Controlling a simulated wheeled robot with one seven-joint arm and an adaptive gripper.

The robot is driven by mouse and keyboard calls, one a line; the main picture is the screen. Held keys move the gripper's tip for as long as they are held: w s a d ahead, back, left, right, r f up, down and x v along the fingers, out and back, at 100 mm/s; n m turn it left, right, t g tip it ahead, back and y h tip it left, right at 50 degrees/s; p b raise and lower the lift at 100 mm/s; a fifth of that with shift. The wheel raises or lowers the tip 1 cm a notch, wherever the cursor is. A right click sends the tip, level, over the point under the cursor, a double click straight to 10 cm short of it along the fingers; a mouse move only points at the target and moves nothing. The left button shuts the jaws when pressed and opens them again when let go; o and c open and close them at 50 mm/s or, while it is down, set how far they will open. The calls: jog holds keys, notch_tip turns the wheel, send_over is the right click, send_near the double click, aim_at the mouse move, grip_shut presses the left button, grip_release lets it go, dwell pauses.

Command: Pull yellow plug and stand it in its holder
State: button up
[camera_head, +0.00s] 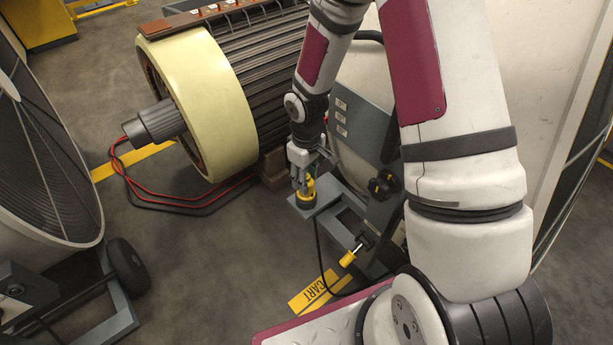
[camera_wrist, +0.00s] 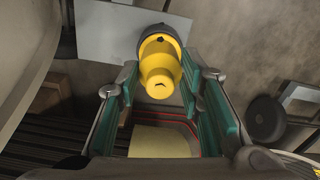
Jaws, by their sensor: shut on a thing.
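The yellow plug (camera_head: 309,188) is upright between the fingers of my gripper (camera_head: 304,180). In the wrist view, the plug (camera_wrist: 160,72) shows between the green finger pads of my gripper (camera_wrist: 160,88), which is shut on it. A dark round holder rim (camera_wrist: 172,32) surrounds the plug's far end. It rests on a flat grey plate (camera_wrist: 105,30), which is a bracket shelf (camera_head: 325,198) in the head view. I cannot tell how deep the plug sits in the holder.
A motor with a cream end ring (camera_head: 205,110) stands close on the left. A black cable hangs below the shelf. Red and black cables (camera_head: 175,203) lie on the floor.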

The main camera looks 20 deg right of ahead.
dwell(0.3)
jog(key=o, duration=1.1)
jog(key=shift+o, duration=0.2)
